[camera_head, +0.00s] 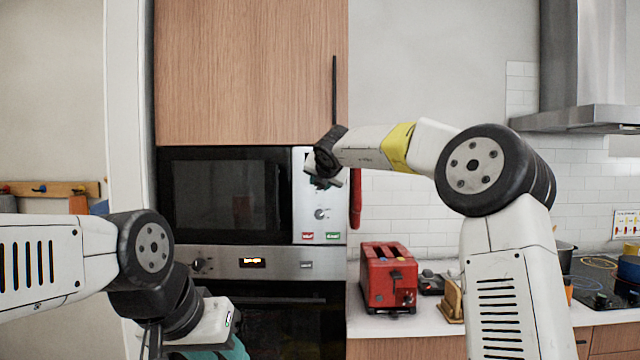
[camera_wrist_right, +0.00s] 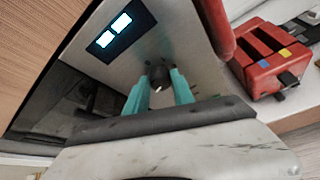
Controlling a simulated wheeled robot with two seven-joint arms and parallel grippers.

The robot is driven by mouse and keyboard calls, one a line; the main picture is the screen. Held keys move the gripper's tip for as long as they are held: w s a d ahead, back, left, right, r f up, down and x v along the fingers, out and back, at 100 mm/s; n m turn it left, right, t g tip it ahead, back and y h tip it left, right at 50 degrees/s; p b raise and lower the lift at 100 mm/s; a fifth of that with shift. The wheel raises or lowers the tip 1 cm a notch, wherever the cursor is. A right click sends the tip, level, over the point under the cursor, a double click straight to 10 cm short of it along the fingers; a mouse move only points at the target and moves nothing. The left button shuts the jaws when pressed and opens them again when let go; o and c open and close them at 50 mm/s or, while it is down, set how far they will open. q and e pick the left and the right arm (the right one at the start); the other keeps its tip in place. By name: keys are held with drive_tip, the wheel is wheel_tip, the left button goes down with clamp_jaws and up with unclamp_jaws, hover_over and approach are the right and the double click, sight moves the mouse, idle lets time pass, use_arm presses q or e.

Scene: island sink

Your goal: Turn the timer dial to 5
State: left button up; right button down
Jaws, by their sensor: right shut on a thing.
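A microwave (camera_head: 222,196) is built in under a wooden cabinet, with a pale control panel (camera_head: 306,220) on its right side. My right gripper (camera_head: 322,182) is at the upper part of this panel and covers the dial there in the head view. In the right wrist view, its teal fingers (camera_wrist_right: 158,92) are shut on a dark round dial (camera_wrist_right: 158,74), one on each side. A lit display (camera_wrist_right: 113,30) is above that dial. The dial's markings are not readable. A lower dial (camera_head: 321,214) is free. My left gripper (camera_head: 222,350) is low at the bottom edge, its fingertips cut off.
An oven (camera_head: 262,262) with its own knob is below the microwave. A red toaster (camera_head: 388,280) stands on the counter to the right; it also shows in the wrist view (camera_wrist_right: 272,52). A red hanging item (camera_head: 355,200) is close beside the panel.

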drive_tip(key=shift+f+m+y, duration=0.2)
drive_tip(key=shift+m+y, duration=0.2)
idle(0.4)
drive_tip(key=c, duration=1.1)
unclamp_jaws()
drive_tip(key=shift+r, duration=0.1)
drive_tip(key=v, duration=0.7)
drive_tip(key=shift+s+d, duration=0.15)
drive_tip(key=shift+s, duration=0.25)
